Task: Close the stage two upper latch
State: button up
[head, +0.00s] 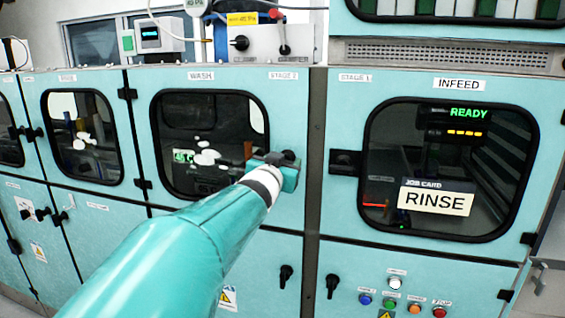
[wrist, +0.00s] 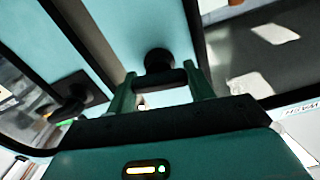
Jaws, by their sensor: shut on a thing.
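The stage two upper latch (head: 291,156) is a black handle with a round hub at the right edge of the teal WASH door (head: 284,115). My gripper (head: 272,168) is at this latch and hides most of it in the head view. In the wrist view the two green fingers of my gripper (wrist: 160,84) sit either side of the latch's dark bar (wrist: 170,76), with the black round hub (wrist: 158,60) just beyond. My gripper is shut on the latch. The exact angle of the handle is hard to tell.
The INFEED door's latch (head: 345,162) is close by on the right, past a grey post (head: 314,140). Two lower black handles (head: 286,276) (head: 332,286) are below. A RINSE card (head: 436,199) shows at the INFEED window. A control box (head: 268,43) stands above the WASH door.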

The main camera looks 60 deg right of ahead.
jog(key=m, duration=0.8)
jog(key=shift+f, duration=0.1)
jog(key=m, duration=0.4)
jog(key=shift+s, duration=0.1)
jog(key=shift+f+m, duration=0.1)
jog(key=shift+m, duration=2)
jog(key=shift+s, duration=0.1)
jog(key=o, duration=1)
jog(key=shift+a, duration=0.15)
